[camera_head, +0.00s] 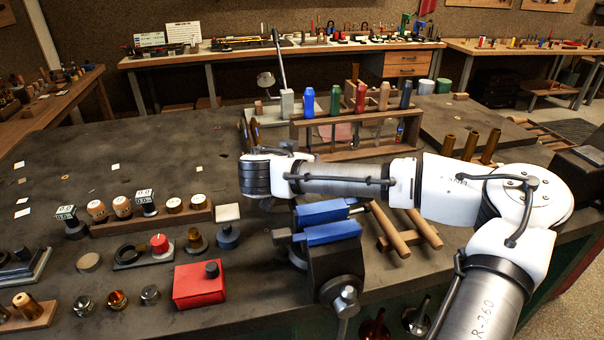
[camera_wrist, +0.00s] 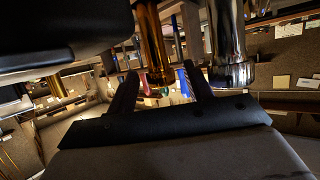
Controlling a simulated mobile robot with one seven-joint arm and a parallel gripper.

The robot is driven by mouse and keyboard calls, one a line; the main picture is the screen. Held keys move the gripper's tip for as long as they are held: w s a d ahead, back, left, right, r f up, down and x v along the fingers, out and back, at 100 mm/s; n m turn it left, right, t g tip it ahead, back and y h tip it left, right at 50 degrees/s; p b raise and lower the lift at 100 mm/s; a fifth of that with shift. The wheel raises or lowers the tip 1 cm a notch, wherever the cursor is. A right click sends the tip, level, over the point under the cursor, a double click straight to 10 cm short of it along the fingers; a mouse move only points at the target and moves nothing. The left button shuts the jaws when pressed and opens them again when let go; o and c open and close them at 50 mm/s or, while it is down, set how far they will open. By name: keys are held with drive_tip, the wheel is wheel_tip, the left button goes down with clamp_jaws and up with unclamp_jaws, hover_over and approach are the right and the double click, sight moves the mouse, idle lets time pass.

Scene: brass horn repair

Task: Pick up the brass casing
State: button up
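In the wrist view, my gripper (camera_wrist: 160,68) is open, with its two dark fingers apart. A shiny brass tube (camera_wrist: 152,40), which looks like the brass casing, hangs into the picture from the top. Its end shows between the fingertips with a gap on each side; I cannot tell its depth or whether it is beyond the fingers. A chrome tube (camera_wrist: 229,45) is just right of the right finger. In the head view, my arm reaches left across the bench and my fingers are hidden. Several brass-coloured tubes (camera_head: 470,145) stand at the right, behind my arm.
A wooden rack (camera_head: 300,135) with coloured-handled tools stands behind my arm. A blue-jawed vise (camera_head: 330,234) is in front of it. A wooden strip of knobs (camera_head: 150,220) and a red box (camera_head: 200,286) are at left. The bench's left rear is mostly clear.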

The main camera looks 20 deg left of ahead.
clamp_jaws()
idle(0.3)
